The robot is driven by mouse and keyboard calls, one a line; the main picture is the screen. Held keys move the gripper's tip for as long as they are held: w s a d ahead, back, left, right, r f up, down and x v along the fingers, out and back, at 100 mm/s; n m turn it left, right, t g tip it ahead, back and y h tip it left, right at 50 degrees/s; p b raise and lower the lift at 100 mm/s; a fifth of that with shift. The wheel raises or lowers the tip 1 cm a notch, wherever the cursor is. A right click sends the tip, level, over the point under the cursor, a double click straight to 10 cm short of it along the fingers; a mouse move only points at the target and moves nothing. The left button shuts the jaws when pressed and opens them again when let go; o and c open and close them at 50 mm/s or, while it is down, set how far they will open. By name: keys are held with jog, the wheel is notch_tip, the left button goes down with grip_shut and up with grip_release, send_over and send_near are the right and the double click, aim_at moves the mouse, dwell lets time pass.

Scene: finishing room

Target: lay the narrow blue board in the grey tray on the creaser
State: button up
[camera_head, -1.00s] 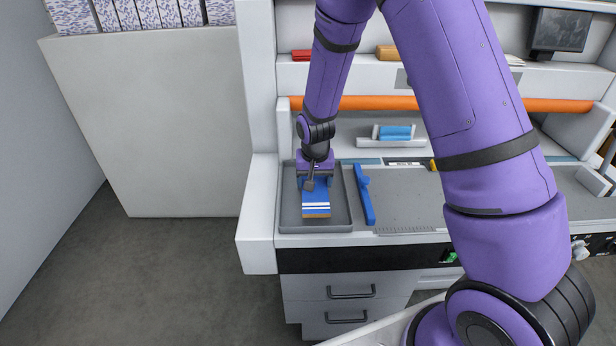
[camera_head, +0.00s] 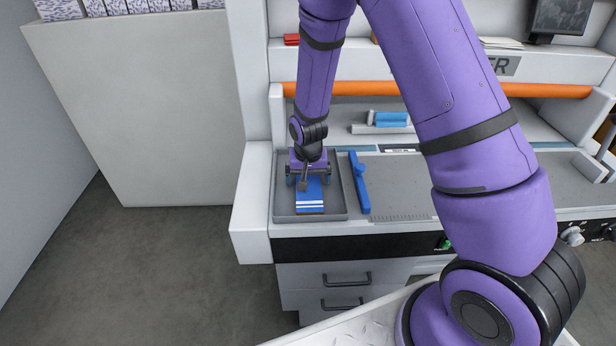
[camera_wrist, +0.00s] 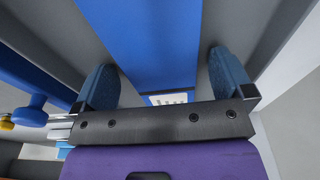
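The narrow blue board (camera_head: 311,194), with white stripes near its front end, is within the grey tray (camera_head: 283,212) on the creaser; it appears to lie flat on the tray floor. My gripper (camera_head: 308,183) is over the board's rear part, pointing down, one finger on each side. In the wrist view the board (camera_wrist: 150,40) runs between the two blue finger pads of my gripper (camera_wrist: 165,82). The fingers are spread, with a visible gap on the right side of the board. The board's rear end is partly hidden by my gripper.
A blue bar (camera_head: 359,183) with a knob stands just right of the tray, on the creaser's grey bed (camera_head: 405,190). A light blue block (camera_head: 391,119) rests on a white ledge behind. An orange roller (camera_head: 420,90) spans the back. A white side panel (camera_head: 252,205) borders the tray's left.

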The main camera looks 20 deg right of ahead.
jog(key=s+d+r, duration=0.1)
jog(key=s+r, duration=0.2)
jog(key=r, duration=0.8)
jog(key=s+d+r, duration=0.1)
jog(key=s+r, duration=0.2)
jog(key=r, duration=0.9)
jog(key=s+d+r+n+t, duration=0.1)
jog(key=s+d+r+t, duration=0.1)
jog(key=s+r, duration=0.5)
jog(key=s+d+r+n+t, duration=0.1)
jog(key=s+r, duration=0.7)
jog(key=s, duration=0.8)
jog(key=shift+s+d+r+n+t, duration=0.25)
jog(key=shift+d+n+t, duration=0.15)
jog(key=shift+d+n, duration=0.5)
